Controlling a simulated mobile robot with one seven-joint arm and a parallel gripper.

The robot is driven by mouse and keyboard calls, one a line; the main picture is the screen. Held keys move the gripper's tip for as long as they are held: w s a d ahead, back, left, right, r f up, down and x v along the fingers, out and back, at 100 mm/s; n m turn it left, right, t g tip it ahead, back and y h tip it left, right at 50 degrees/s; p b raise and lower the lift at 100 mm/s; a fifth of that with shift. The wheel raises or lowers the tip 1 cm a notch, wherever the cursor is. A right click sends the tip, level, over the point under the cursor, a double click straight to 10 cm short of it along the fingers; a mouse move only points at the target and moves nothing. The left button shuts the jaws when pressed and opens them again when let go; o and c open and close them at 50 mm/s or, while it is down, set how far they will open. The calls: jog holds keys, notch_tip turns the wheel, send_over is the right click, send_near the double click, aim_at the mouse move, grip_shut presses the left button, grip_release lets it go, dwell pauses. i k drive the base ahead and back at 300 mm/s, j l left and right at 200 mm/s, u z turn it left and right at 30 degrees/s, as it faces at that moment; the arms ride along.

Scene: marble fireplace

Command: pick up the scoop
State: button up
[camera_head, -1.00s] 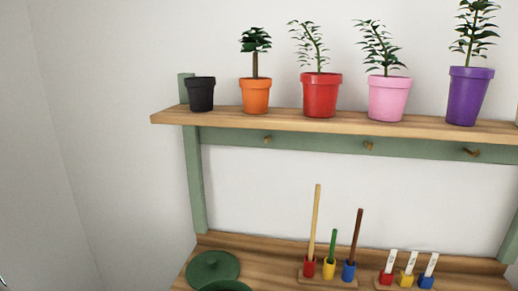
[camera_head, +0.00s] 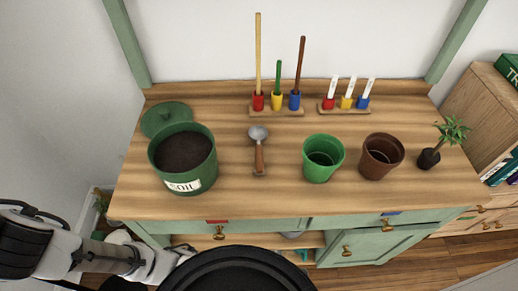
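The scoop (camera_head: 259,151) lies on the wooden worktop (camera_head: 222,206), with a round grey metal bowl toward the back and a brown wooden handle toward the front. It is right of the green soil pot and left of the empty green pot, with clear wood around it. My white and black arm is at the lower left, in front of the bench. My gripper's fingers do not show.
The soil pot (camera_head: 183,158) has a green lid (camera_head: 165,118) behind it. A green pot (camera_head: 323,158), a brown pot (camera_head: 381,156) and a small plant (camera_head: 436,146) stand to the right. Coloured holders (camera_head: 277,101) with sticks and a tag holder (camera_head: 346,102) stand along the back. A bookshelf (camera_head: 487,112) is at the right.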

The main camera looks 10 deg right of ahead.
aim_at(257, 134)
jog(key=l+z, duration=0.2)
jog(key=k+l+z, duration=0.15)
jog(key=l, duration=0.3)
jog(key=l+u, duration=0.3)
jog(key=l, duration=0.25)
jog(key=k+l+u, duration=0.15)
jog(key=l+u, duration=0.15)
jog(key=l, duration=0.2)
jog(key=i+l+u, duration=0.15)
jog(key=i, duration=0.3)
jog(key=l+z, duration=0.05)
jog(key=l, duration=0.05)
